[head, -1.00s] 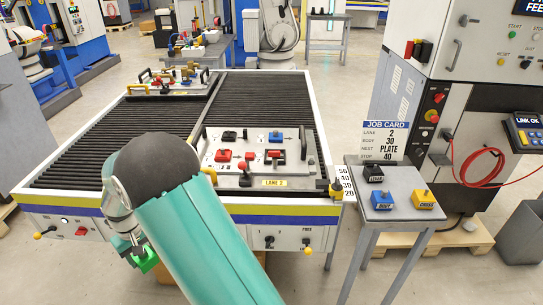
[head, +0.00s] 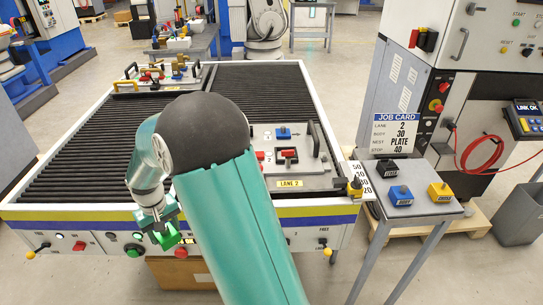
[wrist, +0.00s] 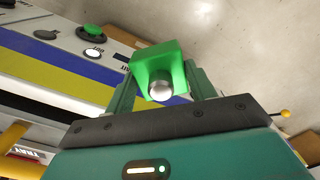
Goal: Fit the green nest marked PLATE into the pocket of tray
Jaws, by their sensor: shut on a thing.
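The green nest (wrist: 158,66) is a small bright green block with a round metal knob. My gripper (wrist: 160,88) is shut on it, with a finger on each side in the wrist view. In the head view the green nest (head: 167,237) hangs in my gripper (head: 160,228) in front of the conveyor's near edge, left of my arm. No PLATE mark is readable on it. The grey tray (head: 311,179), labelled LANE 2, lies on the right lane with red and blue pieces on it. My arm hides its left part, so I cannot see whether the pocket shows.
A grey side table (head: 423,209) at the right carries a black, a blue and a yellow block. The job card (head: 394,135) reads lane 2, body 30, nest PLATE, stop 40. Another loaded tray (head: 150,80) stands at the back left. The left lane's rollers (head: 80,165) are mostly clear.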

